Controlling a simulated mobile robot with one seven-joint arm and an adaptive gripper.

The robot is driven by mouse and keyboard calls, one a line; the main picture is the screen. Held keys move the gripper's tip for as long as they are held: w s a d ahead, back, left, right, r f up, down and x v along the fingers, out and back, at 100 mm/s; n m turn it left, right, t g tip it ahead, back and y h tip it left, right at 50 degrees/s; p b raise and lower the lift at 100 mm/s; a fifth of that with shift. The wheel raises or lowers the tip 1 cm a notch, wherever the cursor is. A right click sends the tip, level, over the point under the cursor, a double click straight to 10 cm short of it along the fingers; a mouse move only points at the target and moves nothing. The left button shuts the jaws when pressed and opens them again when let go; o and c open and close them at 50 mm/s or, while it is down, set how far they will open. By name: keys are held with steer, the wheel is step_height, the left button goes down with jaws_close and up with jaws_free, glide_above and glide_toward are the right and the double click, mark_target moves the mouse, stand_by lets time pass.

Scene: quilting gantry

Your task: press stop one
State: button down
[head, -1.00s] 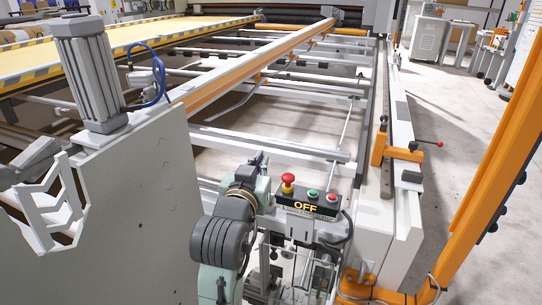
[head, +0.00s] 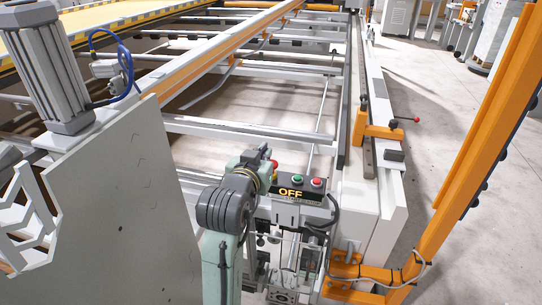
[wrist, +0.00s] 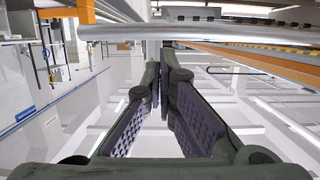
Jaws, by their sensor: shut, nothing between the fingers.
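A dark control box (head: 283,208) stands low in the middle of the head view, with an "OFF" label on its front. On its top are a green button (head: 298,181), a flat red button (head: 316,183) and a red mushroom knob (head: 275,165) at the left. The knob is partly hidden behind my gripper (head: 266,151), which is just left of and above the box; I cannot tell whether they touch. In the wrist view my gripper (wrist: 163,88) is shut and empty, its purple-padded fingers meeting at the tips. The box and buttons do not show there.
A grey panel (head: 120,205) with a motor cylinder (head: 48,65) stands at the left. The frame's long rails (head: 215,50) run behind the box. An orange post (head: 490,120) rises at the right, and a red-tipped lever (head: 405,119) sticks out nearby. Floor is open at far right.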

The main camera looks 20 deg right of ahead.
steer(key=w+d+f, duration=0.1)
steer(key=w+d+f+p, duration=0.1)
steer(key=w+f, duration=0.1)
steer(key=w+d+f, duration=0.1)
steer(key=w, duration=0.1)
steer(key=shift+w+d+f+p, duration=0.2)
steer(key=shift+d+f+p, duration=0.05)
steer(key=shift+p, duration=0.1)
steer(key=shift+f, duration=0.55)
step_height(320, 180, down, 2)
steer(key=shift+f+b, duration=0.15)
steer(key=shift+b, duration=0.6)
